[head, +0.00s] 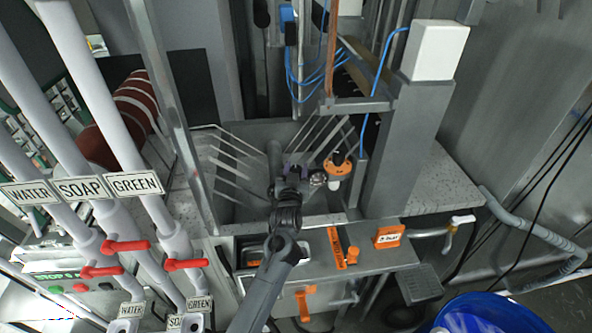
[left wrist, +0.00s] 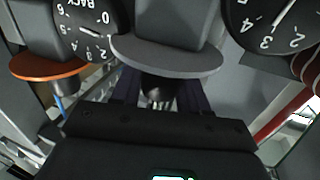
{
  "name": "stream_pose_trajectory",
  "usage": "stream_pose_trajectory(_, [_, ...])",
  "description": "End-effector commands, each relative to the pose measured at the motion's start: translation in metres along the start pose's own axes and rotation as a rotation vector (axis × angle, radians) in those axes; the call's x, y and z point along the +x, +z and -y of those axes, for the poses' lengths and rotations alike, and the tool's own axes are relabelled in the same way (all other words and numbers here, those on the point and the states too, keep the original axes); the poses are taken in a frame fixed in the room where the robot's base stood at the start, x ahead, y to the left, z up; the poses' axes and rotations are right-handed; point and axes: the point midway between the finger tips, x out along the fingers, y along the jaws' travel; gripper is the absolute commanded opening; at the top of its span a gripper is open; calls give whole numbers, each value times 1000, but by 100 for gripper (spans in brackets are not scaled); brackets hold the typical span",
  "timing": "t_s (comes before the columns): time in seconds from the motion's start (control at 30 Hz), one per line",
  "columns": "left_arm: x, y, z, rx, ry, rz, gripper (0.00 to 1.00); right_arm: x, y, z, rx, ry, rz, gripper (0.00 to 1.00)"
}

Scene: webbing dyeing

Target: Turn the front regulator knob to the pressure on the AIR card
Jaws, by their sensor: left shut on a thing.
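My left gripper (head: 294,172) reaches in from below in the head view, beside the orange regulator (head: 340,168). In the left wrist view its dark fingers (left wrist: 159,88) are shut on a black knob (left wrist: 160,84) beneath a grey disc (left wrist: 170,57). The knob is mostly hidden between the fingers. A dial gauge marked BACK (left wrist: 90,25) shows at the left, above an orange disc (left wrist: 48,66). A second gauge (left wrist: 272,22) shows at the right, cut off by the frame; its reading is unclear. The orange AIR card (head: 389,236) lies right of centre, its writing too small to read surely.
Pipes labelled WATER, SOAP and GREEN with red valve handles (head: 125,246) stand at the left. A grey post (head: 395,150) rises right of the regulators. A blue tub (head: 490,315) is at the lower right. The shelf (head: 370,263) holds orange items.

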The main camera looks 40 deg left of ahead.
Motion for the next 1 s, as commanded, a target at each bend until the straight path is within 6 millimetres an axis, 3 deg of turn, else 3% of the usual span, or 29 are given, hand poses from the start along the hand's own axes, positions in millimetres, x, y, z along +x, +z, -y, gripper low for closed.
stream_pose_trajectory(0.27, [1, 2, -3, -3, -257, 8, 14, 14, 4, 2, 6, -5, -1, 0])
stream_pose_trajectory(0.5, [1, 4, -2, -3, -446, 13, 14, 38, 12, 4, 8, -6, -1, 0])
stream_pose_trajectory(0.73, [1, 3, -1, -2, -565, 17, 14, 57, 18, 4, 7, -6, 0, 0])
stream_pose_trajectory(1.0, [1, 0, 0, -2, -625, 19, 14, 65, 21, 3, 3, -2, 0, 0])
